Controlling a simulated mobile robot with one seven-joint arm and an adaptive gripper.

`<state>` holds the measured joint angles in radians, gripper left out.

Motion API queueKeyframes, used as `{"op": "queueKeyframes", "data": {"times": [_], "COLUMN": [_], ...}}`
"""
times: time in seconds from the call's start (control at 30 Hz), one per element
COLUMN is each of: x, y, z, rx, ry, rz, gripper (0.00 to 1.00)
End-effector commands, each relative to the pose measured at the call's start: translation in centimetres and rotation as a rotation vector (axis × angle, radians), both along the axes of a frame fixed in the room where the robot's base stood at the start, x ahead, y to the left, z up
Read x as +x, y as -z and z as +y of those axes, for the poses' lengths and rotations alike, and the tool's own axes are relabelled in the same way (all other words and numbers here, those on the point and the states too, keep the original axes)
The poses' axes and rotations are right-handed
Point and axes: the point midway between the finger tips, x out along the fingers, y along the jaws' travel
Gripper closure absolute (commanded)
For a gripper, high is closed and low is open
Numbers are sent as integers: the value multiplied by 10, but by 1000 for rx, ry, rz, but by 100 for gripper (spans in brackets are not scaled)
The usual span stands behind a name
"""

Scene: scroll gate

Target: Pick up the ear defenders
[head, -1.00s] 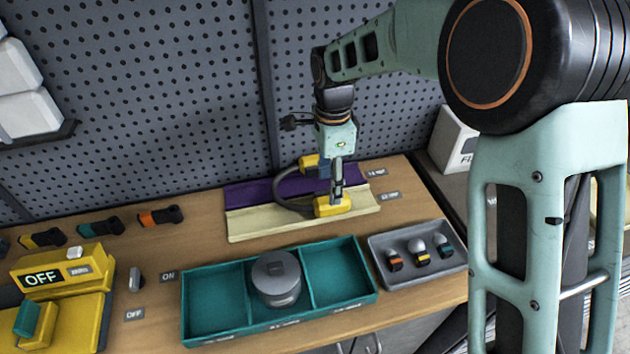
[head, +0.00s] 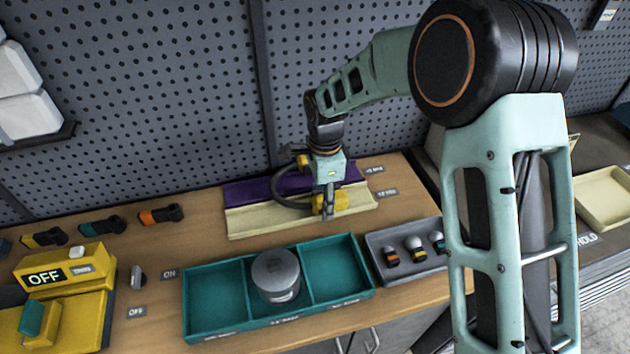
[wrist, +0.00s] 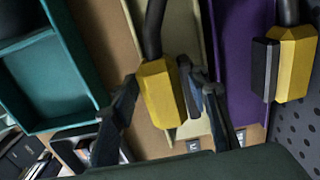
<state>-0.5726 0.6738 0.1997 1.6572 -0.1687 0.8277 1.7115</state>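The ear defenders lie on the bench across a cream tray (head: 245,221) and a purple tray (head: 240,193). They have two yellow cups with dark cushions and a dark curved band (head: 288,203). The near cup (head: 342,201) also shows in the wrist view (wrist: 160,92); the far cup shows there at the right (wrist: 294,65). My gripper (head: 328,212) points down at the near cup. In the wrist view, the fingers of my gripper (wrist: 164,85) stand apart on either side of this cup, close to it. Firm contact cannot be made out.
A teal divided tray (head: 213,270) with a grey round container (head: 277,275) stands in front. A grey tray (head: 380,270) with several small items is at its right. A yellow OFF device (head: 65,272) stands at the left. The pegboard (head: 180,90) rises close behind.

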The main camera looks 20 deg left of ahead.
Motion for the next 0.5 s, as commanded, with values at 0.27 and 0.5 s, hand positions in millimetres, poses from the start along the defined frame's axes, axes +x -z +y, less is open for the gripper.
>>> {"op": "queueKeyframes", "data": {"times": [0.27, 0.5], "x": [0, 0], "y": [0, -1], "z": [0, 0], "rx": [0, 1], "ry": [0, 0], "rz": [0, -2], "gripper": [91, 99]}}
